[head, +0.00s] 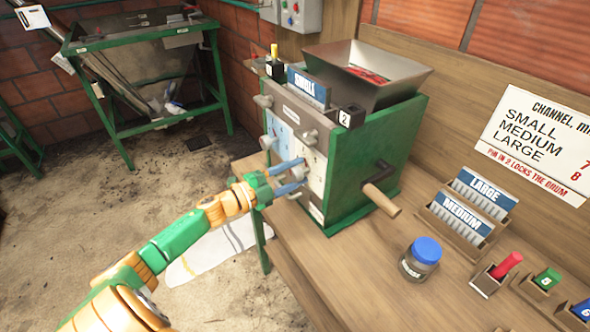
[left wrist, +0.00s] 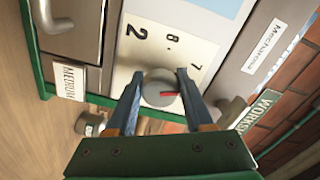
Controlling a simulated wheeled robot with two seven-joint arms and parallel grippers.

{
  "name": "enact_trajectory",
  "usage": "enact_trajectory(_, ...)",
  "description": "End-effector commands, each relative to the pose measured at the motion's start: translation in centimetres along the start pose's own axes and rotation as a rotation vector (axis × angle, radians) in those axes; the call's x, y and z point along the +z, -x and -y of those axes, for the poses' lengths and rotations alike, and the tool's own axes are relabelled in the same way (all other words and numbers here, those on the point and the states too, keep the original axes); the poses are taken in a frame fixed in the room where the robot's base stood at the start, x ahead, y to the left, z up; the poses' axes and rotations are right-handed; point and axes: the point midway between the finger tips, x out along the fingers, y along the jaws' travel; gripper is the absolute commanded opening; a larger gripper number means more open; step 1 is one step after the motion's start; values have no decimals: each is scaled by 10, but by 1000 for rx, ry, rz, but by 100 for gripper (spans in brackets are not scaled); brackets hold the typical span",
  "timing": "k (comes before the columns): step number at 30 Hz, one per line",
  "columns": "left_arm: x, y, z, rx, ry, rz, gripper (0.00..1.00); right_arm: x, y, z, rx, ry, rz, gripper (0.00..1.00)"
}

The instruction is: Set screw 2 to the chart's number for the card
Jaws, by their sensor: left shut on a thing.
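My left gripper (head: 290,178) is at the lower front of the green pulper (head: 375,150). In the left wrist view its fingers (left wrist: 160,98) are shut on a round grey screw knob (left wrist: 157,84) with a red pointer mark. The mark lies sideways, toward the right finger. The dial plate beside it shows a large 2 and the numbers 8 and 7; fingers and knob hide the rest. A blue card (head: 308,87) reading SMALL stands on the pulper. The wall chart (head: 535,140) lists SMALL, MEDIUM and LARGE; 7 and 8 show at the picture's edge, SMALL's number is cut off.
A crank with wooden handle (head: 381,200) juts from the pulper's right side. LARGE (head: 485,192) and MEDIUM (head: 462,214) cards stand in holders on the bench. A blue-lidded jar (head: 420,260) and a red-handled peg (head: 506,266) stand nearer. A metal trough (head: 130,38) is at back left.

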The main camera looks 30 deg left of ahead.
Motion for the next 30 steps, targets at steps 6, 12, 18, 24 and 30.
enact_trajectory(6,0,0,1,-1,85,1,0,0,4,0,0,0,0,50)
enact_trajectory(12,0,0,0,-1,122,0,0,-1,5,0,0,0,0,50)
enact_trajectory(18,0,0,0,0,130,0,0,0,5,0,-1,0,0,50)
enact_trajectory(24,0,0,0,0,129,0,0,-1,5,0,-1,0,0,50)
enact_trajectory(30,0,0,-1,0,128,0,80,-1,5,0,-1,0,0,50)
